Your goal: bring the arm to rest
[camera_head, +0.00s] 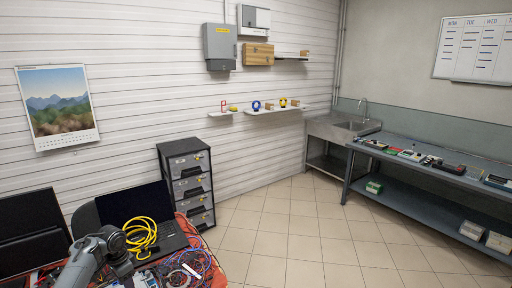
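One of my arms, grey with a dark joint, reaches in at the bottom left, over the near edge of the cluttered table (209,262). I cannot make out any gripper fingers on it. My other arm does not show. A coiled yellow hose (140,236) lies against an open black laptop (172,240) on this table. Red and blue cables (196,268) lie tangled at the front of the table.
A dark drawer cabinet (187,182) stands behind the table. A long workbench (430,177) with devices on it runs along the right, beside a steel sink (343,127). Wall shelves (275,110) hold small items. The tiled floor (300,240) between is clear.

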